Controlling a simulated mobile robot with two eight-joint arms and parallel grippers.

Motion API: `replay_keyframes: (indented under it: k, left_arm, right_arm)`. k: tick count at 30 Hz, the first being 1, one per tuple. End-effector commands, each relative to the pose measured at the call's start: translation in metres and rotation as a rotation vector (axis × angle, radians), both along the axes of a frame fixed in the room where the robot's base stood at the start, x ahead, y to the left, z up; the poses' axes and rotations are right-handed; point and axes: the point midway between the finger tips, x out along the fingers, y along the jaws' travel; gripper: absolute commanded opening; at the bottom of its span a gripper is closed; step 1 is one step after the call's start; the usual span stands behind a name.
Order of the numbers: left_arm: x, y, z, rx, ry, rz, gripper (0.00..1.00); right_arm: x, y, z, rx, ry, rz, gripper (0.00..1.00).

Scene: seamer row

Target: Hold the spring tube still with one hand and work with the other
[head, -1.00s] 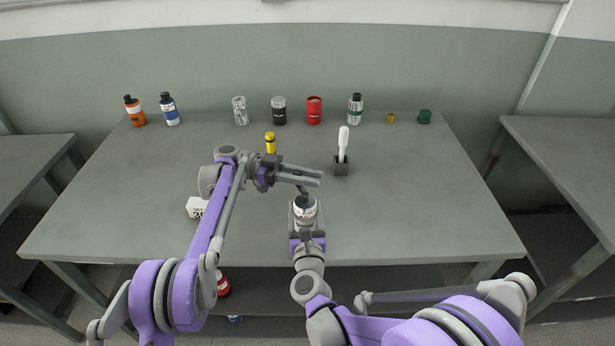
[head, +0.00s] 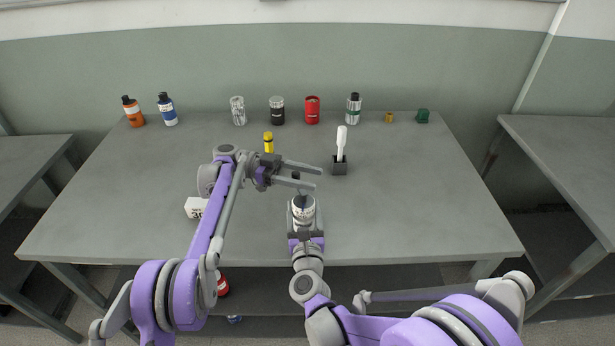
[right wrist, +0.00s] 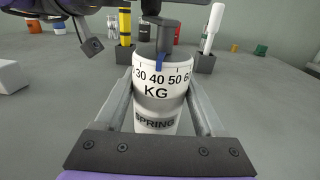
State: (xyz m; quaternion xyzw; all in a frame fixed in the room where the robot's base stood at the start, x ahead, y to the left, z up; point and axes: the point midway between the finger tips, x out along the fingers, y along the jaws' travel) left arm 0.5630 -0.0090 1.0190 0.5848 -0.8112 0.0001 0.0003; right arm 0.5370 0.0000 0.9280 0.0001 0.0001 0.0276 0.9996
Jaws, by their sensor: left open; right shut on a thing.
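The spring tube (right wrist: 160,115) is a white cylinder marked KG and SPRING, with a number scale, a blue pointer (right wrist: 159,63) and a dark grey knob (right wrist: 163,36) on top. In the head view the tube (head: 302,210) stands upright near the table's front middle. My right gripper (head: 303,216) is shut around the tube's sides. My left gripper (head: 317,178) is open just above and behind the tube, its fingers spread and pointing right. In the right wrist view parts of it cross the top near the knob; I cannot tell whether they touch it.
A yellow cylinder (head: 268,143) and a white-handled tool in a dark block (head: 340,168) stand behind my grippers. A white box (head: 195,208) sits left, partly behind my left arm. Several bottles and cans, including a red can (head: 312,110), line the back.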

Motion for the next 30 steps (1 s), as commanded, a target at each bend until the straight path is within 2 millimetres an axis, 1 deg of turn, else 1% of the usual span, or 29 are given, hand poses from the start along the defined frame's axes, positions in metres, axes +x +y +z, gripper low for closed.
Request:
replay_keyframes:
  k: [4, 10, 15, 19, 26, 30]
  left_arm:
    - [0.006, 0.015, 0.000, 0.001, 0.000, 0.003, 0.56]
    - [0.016, 0.048, 0.000, 0.001, 0.000, 0.003, 0.56]
    - [0.022, 0.065, 0.000, 0.002, -0.001, 0.008, 0.56]
    - [0.024, 0.070, 0.000, 0.002, -0.001, 0.010, 0.56]
    - [0.024, 0.069, 0.000, 0.002, -0.001, 0.010, 0.57]
    - [0.024, 0.073, 0.001, 0.002, -0.002, 0.041, 0.57]
  right_arm:
    - [0.000, 0.000, 0.000, 0.000, 0.000, 0.000, 0.06]
    - [0.000, 0.000, 0.000, 0.000, 0.000, 0.000, 0.06]
    - [0.000, 0.000, 0.000, 0.000, 0.000, 0.000, 0.06]
    - [0.000, 0.000, 0.000, 0.000, 0.000, 0.000, 0.06]
    - [0.000, 0.000, 0.000, 0.000, 0.000, 0.000, 0.06]
    - [0.000, 0.000, 0.000, 0.000, 0.000, 0.000, 0.06]
